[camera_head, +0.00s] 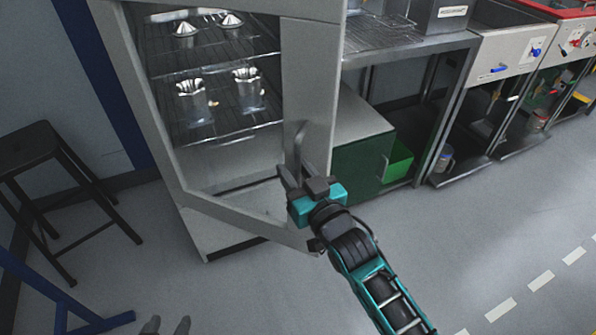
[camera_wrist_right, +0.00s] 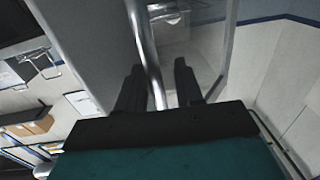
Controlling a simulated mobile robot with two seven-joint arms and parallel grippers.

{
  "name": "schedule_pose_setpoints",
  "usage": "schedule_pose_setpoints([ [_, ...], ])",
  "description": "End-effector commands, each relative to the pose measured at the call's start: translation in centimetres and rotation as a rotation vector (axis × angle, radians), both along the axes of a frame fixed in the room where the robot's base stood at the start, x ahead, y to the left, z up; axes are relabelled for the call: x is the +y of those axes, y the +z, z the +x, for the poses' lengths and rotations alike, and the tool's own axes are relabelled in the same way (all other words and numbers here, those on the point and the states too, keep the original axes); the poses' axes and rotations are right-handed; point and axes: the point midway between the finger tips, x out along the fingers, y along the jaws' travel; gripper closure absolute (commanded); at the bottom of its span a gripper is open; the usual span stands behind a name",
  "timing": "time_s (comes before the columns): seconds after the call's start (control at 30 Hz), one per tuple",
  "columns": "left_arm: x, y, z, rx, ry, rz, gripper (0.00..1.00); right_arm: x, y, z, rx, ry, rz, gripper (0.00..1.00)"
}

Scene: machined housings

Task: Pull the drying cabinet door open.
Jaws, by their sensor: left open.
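The drying cabinet (camera_head: 222,238) stands at centre left in the head view. Its grey-framed, see-through door (camera_head: 318,85) appears ajar, its lower right corner standing out in front of the base. The vertical bar handle (camera_head: 298,143) is on the door's right stile. My right gripper (camera_head: 303,178) is at the handle's lower part. In the right wrist view, the handle bar (camera_wrist_right: 146,50) runs between its two spread fingers (camera_wrist_right: 158,88), closer to the left one; contact is unclear. Only the fingertips of my left gripper (camera_head: 167,325) show at the bottom edge, apart and empty.
Metal parts (camera_head: 195,100) stand on wire racks inside the cabinet. A dark stool (camera_head: 40,150) and a blue frame (camera_head: 70,310) are at the left. A green box (camera_head: 360,165) and a steel bench (camera_head: 405,45) stand to the right. The floor in front is clear.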

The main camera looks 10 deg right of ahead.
Motion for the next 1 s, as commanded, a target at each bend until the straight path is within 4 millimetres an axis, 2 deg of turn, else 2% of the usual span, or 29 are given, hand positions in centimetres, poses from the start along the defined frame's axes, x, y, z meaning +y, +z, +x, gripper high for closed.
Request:
schedule_pose_setpoints([
  [0.23, 0.0, -0.2, -0.3, 0.006, 0.001, 0.000, 0.49, -0.2, -0.2, -0.2, 0.004, -0.003, -0.003, 0.64],
  [0.37, 0.1, -0.1, -0.4, 0.009, 0.001, 0.000, 0.49, -0.5, -0.3, -1.2, 0.006, -0.003, -0.004, 0.64],
  [0.8, 0.1, 0.1, -0.4, 0.009, 0.002, 0.001, 0.49, -2.3, -0.3, -9.2, 0.007, -0.002, -0.003, 0.64],
  [1.0, 0.1, 0.1, -0.4, 0.009, 0.002, 0.001, 0.49, -2.8, -0.2, -11.6, 0.003, 0.000, -0.002, 0.64],
])
